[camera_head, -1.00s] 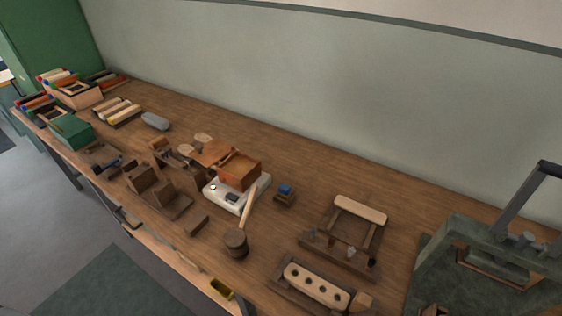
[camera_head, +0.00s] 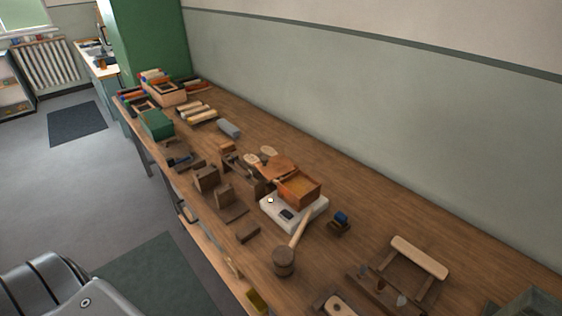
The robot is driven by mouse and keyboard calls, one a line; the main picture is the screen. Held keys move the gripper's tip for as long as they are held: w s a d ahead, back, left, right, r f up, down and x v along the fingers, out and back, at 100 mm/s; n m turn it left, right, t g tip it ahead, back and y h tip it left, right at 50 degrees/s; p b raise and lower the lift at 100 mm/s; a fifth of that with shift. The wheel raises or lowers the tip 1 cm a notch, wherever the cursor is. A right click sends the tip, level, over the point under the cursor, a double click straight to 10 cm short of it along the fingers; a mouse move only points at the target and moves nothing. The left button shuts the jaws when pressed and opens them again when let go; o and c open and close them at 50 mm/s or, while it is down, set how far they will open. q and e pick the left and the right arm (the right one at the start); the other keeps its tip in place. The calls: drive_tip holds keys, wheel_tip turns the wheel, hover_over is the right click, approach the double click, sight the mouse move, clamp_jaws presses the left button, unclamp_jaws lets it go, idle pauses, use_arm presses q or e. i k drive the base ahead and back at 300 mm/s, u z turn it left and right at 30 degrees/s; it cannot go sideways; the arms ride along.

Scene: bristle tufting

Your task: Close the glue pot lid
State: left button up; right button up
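The glue pot (camera_head: 301,190) is a square orange-brown box with an amber inside, standing on a white base (camera_head: 308,219) near the middle of the bench. Its lid (camera_head: 275,166) appears to be the flat brown panel at the pot's left back side. The lid is open and leans outward, so the pot's inside shows from above. Neither of my grippers is in view. A grey rounded part at the lower left looks like a piece of my own arm, well apart from the pot.
On the wooden bench (camera_head: 375,215), a mallet (camera_head: 284,262) lies with its handle close to the white base's front. Wooden blocks (camera_head: 206,178) stand left of the pot, a small blue-topped item (camera_head: 340,219) right of it. The bench behind the pot is clear.

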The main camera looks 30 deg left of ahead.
sight(275, 167)
drive_tip(key=u, duration=0.05)
drive_tip(key=k, duration=0.5)
drive_tip(key=u, duration=2.35)
drive_tip(key=i, duration=2.2)
drive_tip(key=z, duration=3.5)
